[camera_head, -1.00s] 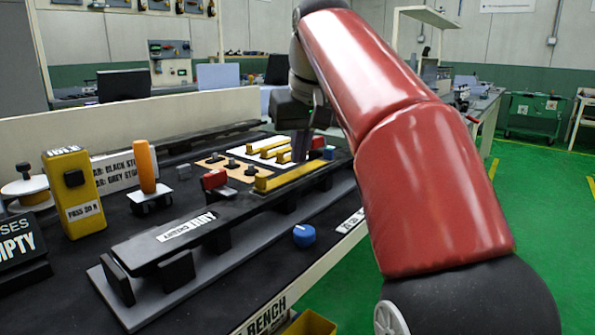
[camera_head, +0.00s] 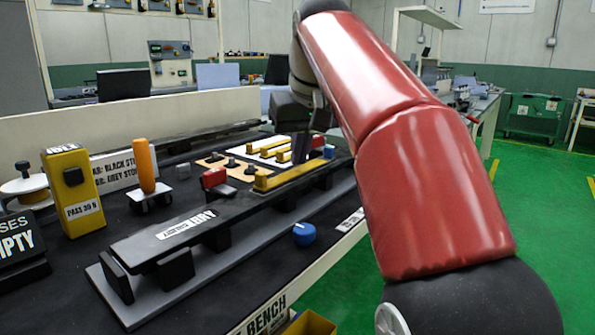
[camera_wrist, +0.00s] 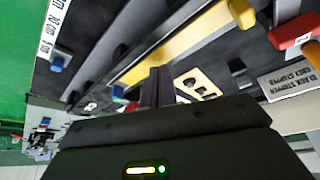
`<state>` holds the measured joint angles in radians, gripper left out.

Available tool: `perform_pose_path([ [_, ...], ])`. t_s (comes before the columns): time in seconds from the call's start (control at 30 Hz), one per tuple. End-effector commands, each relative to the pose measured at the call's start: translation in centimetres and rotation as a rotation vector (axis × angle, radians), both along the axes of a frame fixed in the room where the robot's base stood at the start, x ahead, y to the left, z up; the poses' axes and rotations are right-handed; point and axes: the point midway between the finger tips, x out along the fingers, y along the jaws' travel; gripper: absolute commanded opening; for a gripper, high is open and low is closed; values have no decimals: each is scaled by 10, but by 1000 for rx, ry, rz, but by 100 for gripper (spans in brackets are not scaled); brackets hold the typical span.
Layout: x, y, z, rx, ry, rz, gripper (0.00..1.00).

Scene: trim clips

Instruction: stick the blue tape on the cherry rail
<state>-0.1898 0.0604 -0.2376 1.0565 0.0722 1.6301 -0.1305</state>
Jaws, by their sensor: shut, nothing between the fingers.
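My gripper (camera_head: 299,158) is shut and empty, its dark fingers pointing down over the far part of the bench, close to the yellow strip on the rail. The gripper also shows in the wrist view (camera_wrist: 156,72). A long black rail (camera_head: 240,207) runs across the bench on black supports; its white label (camera_head: 186,229) is not clearly readable. A yellow strip (camera_head: 290,175) lies along the rail's far part, and it also shows in the wrist view (camera_wrist: 180,42). A small blue piece (camera_head: 329,152) sits beyond the fingers; I cannot tell whether it is tape. No piece is clearly blue tape.
A white card (camera_head: 262,146) holds yellow strips behind the rail; a tan card (camera_head: 228,160) holds black stoppers. A red block (camera_head: 214,178), an orange-handled tool (camera_head: 146,168), a yellow box (camera_head: 74,192) and a tape spool (camera_head: 24,186) stand left. A blue knob (camera_head: 304,233) is in front.

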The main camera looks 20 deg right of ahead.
Motion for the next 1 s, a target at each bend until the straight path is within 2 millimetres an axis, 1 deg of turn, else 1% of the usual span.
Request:
perform_pose_path([
  [0.67, 0, 0, -9, 0, 0, 0, 0],
  [1.0, 0, 0, -8, 0, 1, 0, 0],
])
